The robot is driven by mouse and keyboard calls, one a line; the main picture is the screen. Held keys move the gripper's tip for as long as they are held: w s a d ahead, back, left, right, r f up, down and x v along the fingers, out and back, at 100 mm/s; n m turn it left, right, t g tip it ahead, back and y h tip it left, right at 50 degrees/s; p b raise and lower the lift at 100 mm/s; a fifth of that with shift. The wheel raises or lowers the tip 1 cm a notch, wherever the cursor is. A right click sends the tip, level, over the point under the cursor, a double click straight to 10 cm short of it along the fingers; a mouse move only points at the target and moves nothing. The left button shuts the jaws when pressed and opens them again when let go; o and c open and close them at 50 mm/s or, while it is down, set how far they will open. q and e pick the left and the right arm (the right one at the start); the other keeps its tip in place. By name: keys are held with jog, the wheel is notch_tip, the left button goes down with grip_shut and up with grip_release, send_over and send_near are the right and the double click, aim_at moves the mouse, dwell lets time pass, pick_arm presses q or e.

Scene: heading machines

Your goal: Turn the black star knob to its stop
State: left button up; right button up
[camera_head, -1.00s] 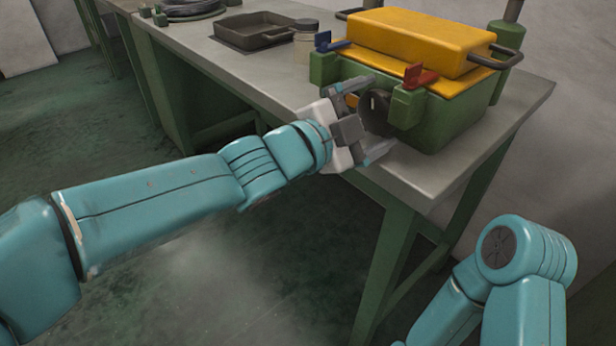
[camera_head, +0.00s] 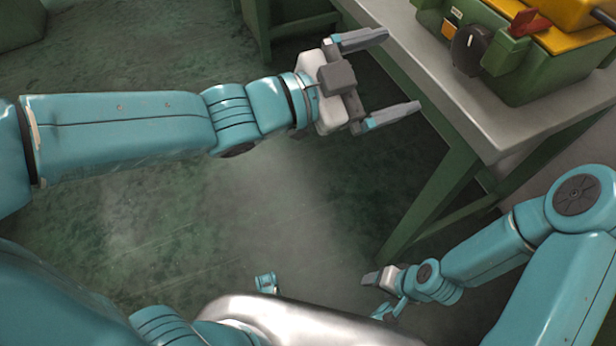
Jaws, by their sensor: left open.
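The black star knob (camera_head: 469,50) is on the front of the green machine box (camera_head: 545,72), at the upper right. A short pale mark shows on its dark face. My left gripper (camera_head: 403,70) is open and empty, left of the knob and apart from it, in front of the bench edge. Its two fingers point right, with a clear gap between them. My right gripper (camera_head: 378,290) is small and low in the picture, well below the bench top. Its fingers are too unclear to tell open from shut.
The box has a yellow lid (camera_head: 560,38) and a red lever (camera_head: 527,22) close to the right of the knob. It stands on a grey bench (camera_head: 480,112) with green legs. The front bench edge runs between my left gripper and the knob. Green floor lies below.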

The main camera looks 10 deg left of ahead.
pick_arm(q)
jog(key=a+f+n+g+y, duration=0.1)
jog(key=a+f+n+y, duration=0.2)
jog(key=f, duration=0.7)
jog(key=a+f+n+g+y+p, duration=0.1)
jog(key=a+f+n+y, duration=0.2)
jog(key=f, duration=0.8)
jog(key=a+f+n+g+y+p, duration=0.1)
jog(key=a+f+n, duration=0.3)
jog(key=f, duration=0.7)
jog(key=n+g+y, duration=0.1)
jog(key=n, duration=0.1)
jog(key=shift+s+n+y, duration=0.3)
jog(key=shift+y, duration=0.1)
jog(key=shift+f, duration=0.1)
